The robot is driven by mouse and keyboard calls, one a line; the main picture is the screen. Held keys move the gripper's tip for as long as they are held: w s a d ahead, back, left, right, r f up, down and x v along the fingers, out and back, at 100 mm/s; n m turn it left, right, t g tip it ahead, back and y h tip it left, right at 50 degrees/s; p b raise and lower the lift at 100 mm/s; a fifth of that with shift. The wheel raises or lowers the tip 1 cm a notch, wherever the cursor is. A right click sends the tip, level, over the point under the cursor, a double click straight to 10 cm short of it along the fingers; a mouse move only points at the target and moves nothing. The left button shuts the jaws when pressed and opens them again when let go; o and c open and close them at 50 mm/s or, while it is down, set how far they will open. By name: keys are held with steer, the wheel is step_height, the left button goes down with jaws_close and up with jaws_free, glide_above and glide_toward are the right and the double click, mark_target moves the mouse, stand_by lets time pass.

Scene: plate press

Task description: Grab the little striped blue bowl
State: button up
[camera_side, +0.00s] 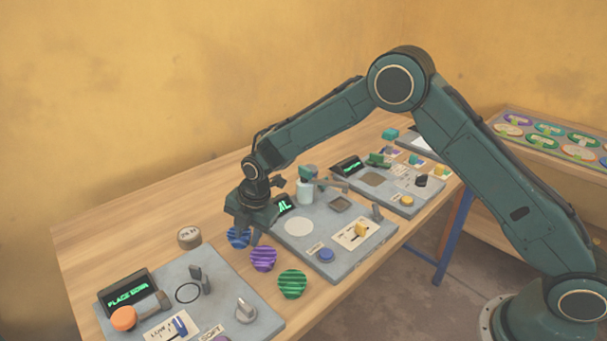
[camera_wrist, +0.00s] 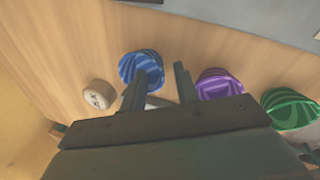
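The small striped blue bowl (camera_side: 237,238) sits on the wooden table, first in a row with a striped purple bowl (camera_side: 263,259) and a striped green bowl (camera_side: 292,284). My gripper (camera_side: 246,232) is low, right at the blue bowl, and partly hides it. In the wrist view, the blue bowl (camera_wrist: 142,68) is at the left finger, which overlaps its lower edge. The fingers of my gripper (camera_wrist: 160,85) are spread apart, with a gap between them. The right finger is between the blue bowl and the purple bowl (camera_wrist: 217,84). I cannot tell whether a finger touches the blue bowl.
A round tan weight-like piece (camera_side: 190,237) stands left of the blue bowl. A grey panel with a green display (camera_side: 128,290) is at the front left; another grey panel (camera_side: 330,235) lies just right of the bowls. A rack of coloured ovals (camera_side: 550,135) is at far right.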

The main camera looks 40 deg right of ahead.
jaws_close()
steer(key=shift+r, duration=0.15)
steer(key=w+v, duration=0.2)
steer(key=v, duration=0.7)
steer(key=w+a+r+v, duration=0.1)
steer(key=w+v, duration=0.1)
steer(key=v, duration=0.8)
steer(key=shift+a+r, duration=0.2)
steer(key=shift+a, duration=0.1)
steer(key=shift+w, duration=0.15)
